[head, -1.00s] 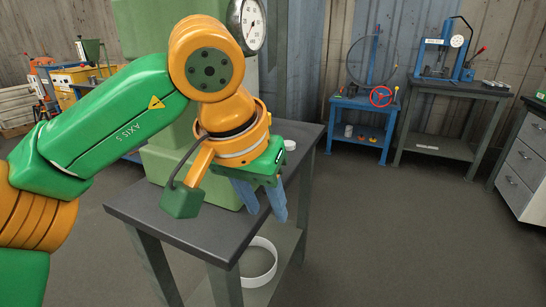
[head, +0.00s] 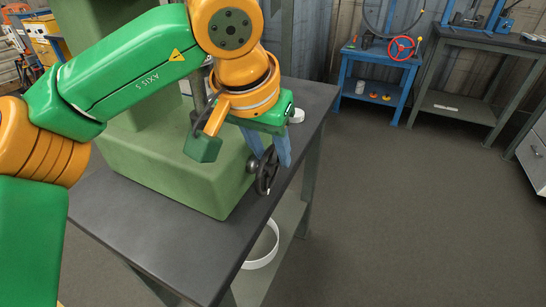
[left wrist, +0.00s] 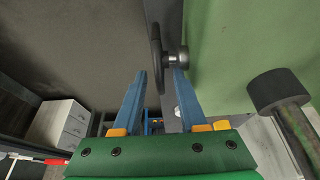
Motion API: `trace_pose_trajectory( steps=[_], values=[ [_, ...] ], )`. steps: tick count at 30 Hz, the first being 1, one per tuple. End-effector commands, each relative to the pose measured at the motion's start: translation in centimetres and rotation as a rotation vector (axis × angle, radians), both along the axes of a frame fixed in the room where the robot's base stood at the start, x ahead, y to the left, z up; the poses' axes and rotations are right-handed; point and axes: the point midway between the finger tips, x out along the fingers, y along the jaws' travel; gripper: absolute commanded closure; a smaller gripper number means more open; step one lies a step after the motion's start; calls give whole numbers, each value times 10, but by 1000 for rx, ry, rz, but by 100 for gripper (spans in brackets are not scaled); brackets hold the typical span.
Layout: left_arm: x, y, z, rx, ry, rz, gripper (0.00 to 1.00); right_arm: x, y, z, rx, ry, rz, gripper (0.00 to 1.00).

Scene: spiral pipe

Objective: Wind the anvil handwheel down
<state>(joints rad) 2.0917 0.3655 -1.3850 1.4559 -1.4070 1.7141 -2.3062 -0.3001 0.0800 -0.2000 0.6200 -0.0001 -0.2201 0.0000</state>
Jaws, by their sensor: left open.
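The handwheel (head: 266,172), dark with a spoked rim, sits upright on the side of a green machine (head: 165,165) on the bench. My left gripper (head: 284,160) points down at the handwheel's upper part, its blue fingers apart. In the left wrist view the wheel's rim (left wrist: 156,50) shows nearly edge-on between the directions of the two open fingertips (left wrist: 159,74). Its hub (left wrist: 178,59) joins the green body to the right. Whether a finger touches the rim I cannot tell. My right gripper is out of view.
The dark bench top (head: 110,225) carries a small white round piece (head: 297,116) behind my gripper. A white ring (head: 264,246) lies on the lower shelf. A dark knob on a rod (left wrist: 280,90) is close on the right. A blue stand with a red wheel (head: 401,47) is behind.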

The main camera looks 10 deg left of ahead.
Motion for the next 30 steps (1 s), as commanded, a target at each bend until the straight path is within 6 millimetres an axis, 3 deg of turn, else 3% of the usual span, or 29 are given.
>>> trace_pose_trajectory(
  steps=[4, 11, 12, 16, 17, 23, 26, 30],
  values=[
    [6, -2, -18, 0, 1, 0, 59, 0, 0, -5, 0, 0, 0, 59],
    [8, -3, -20, -1, -1, 0, 59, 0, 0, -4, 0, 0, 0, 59],
    [8, -3, -20, -1, -1, 0, 61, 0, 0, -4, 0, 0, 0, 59],
    [8, -3, -20, -1, -1, 0, 97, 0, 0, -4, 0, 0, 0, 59],
    [8, -3, -20, -1, -1, 0, 100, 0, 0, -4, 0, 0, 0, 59],
    [8, -3, -20, -2, -3, 0, 100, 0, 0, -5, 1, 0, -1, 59],
    [7, -2, -26, -17, -51, 0, 100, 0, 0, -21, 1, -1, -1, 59],
    [4, -1, -30, -69, -215, -2, 100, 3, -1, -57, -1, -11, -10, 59]
  ],
)
